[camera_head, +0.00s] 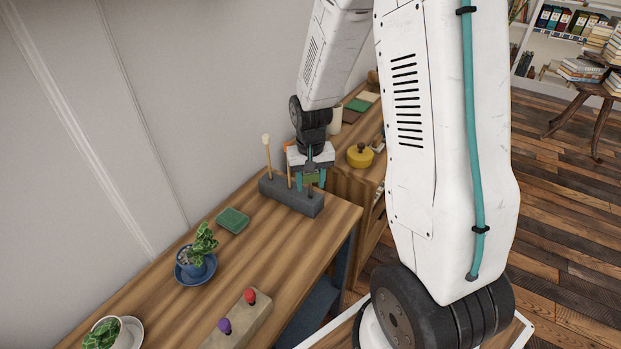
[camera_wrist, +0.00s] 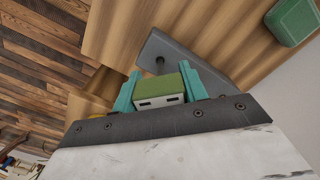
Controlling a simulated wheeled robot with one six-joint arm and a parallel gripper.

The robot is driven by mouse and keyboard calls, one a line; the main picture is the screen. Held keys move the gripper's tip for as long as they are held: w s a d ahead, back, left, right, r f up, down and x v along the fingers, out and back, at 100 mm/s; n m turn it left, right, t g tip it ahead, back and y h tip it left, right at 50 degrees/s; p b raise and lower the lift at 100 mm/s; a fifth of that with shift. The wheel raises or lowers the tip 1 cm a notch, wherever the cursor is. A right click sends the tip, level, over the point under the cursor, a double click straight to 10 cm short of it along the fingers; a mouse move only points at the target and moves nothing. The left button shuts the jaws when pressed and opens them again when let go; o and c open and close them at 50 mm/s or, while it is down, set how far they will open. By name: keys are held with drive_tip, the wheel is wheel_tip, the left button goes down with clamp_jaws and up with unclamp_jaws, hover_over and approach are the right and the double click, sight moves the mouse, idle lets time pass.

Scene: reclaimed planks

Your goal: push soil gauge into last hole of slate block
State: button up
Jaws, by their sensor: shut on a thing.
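The slate block (camera_head: 291,197) is a long dark grey bar on the wooden table by the wall. Two pegs stand upright in it: one with a cream knob (camera_head: 266,141) at its left end, and one with an orange top (camera_head: 287,147) near the middle. My gripper (camera_head: 311,180) is above the block's right part, shut on the green soil gauge (camera_head: 313,179). In the wrist view the green gauge head (camera_wrist: 160,92) sits between the teal fingers, over the block (camera_wrist: 172,47). A dark round spot shows beside the gauge; whether the gauge's tip is in a hole is hidden.
A green box (camera_head: 233,220), a potted plant (camera_head: 200,245) on a blue saucer and a pale block with red and purple knobs (camera_head: 238,322) stand nearer on the table. A yellow pot (camera_head: 360,156) stands on the cabinet behind. Wood is bare around the slate block's front.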

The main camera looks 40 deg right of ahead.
drive_tip(key=shift+f, duration=1.45)
drive_tip(key=o, duration=1.1)
drive_tip(key=shift+r, duration=3.9)
drive_tip(key=shift+r, duration=4.5)
